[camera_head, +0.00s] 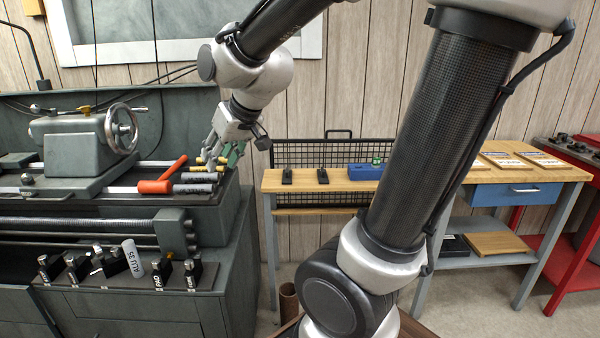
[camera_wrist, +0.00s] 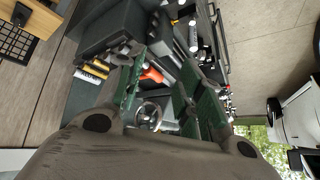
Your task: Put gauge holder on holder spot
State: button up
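My gripper (camera_head: 222,158) hangs over the lathe's tool area in the head view, near yellow-ended grey cylinders (camera_head: 200,178). In the wrist view its two green fingers (camera_wrist: 162,58) stand apart, and nothing is visibly held between them. I cannot tell for sure which thing is the gauge holder. Small black holders stand on the lathe's front ledge, one marked PAD (camera_head: 161,271). Two more small black stands (camera_head: 287,176) (camera_head: 322,176) are on the wooden bench. No marked holder spot can be made out.
A grey cylinder marked ALU 35 (camera_head: 133,258) leans on the ledge. The wooden bench (camera_head: 345,185) carries a blue box (camera_head: 365,172). A handwheel (camera_head: 121,126) rises at left. A red stand (camera_head: 570,230) is far right.

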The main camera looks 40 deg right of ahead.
jog(key=s+d+g+h, duration=0.1)
jog(key=s+d, duration=0.3)
jog(key=s, duration=0.5)
jog(key=s+d+g+h, duration=0.1)
jog(key=s+d, duration=0.3)
jog(key=s, duration=0.5)
jog(key=shift+s+m+g, duration=0.15)
jog(key=shift+m+g, duration=0.25)
jog(key=shift+g, duration=0.1)
